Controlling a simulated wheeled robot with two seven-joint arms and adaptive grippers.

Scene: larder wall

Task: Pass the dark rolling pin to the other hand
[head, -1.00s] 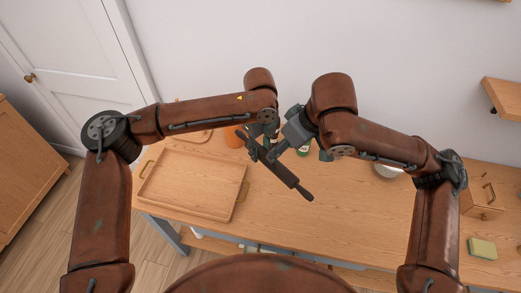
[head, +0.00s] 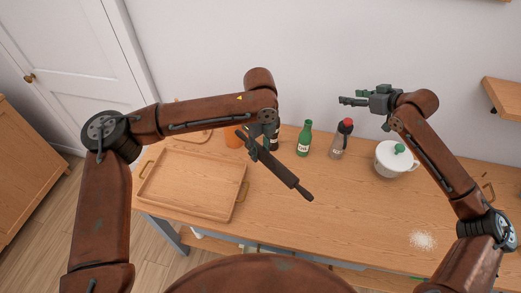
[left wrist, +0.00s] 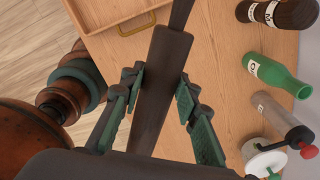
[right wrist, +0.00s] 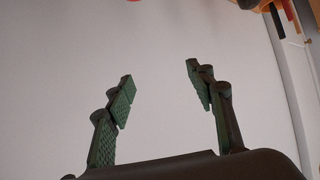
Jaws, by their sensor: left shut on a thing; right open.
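The dark rolling pin (head: 280,169) hangs tilted above the table, its lower handle pointing down to the right. My left gripper (head: 257,146) is shut on it near its upper end. In the left wrist view the pin (left wrist: 160,85) runs between the green-padded fingers of the left gripper (left wrist: 158,100). My right gripper (head: 348,101) is raised to the right, apart from the pin. In the right wrist view the right gripper (right wrist: 160,85) is open, with only pale wall between its fingers.
A wooden tray (head: 243,196) lies left on the table (head: 330,225). A green bottle (head: 304,140), a red-topped container (head: 341,140) and a white lidded pot (head: 394,160) stand towards the back. White grains (head: 423,240) lie at the right. The front middle is clear.

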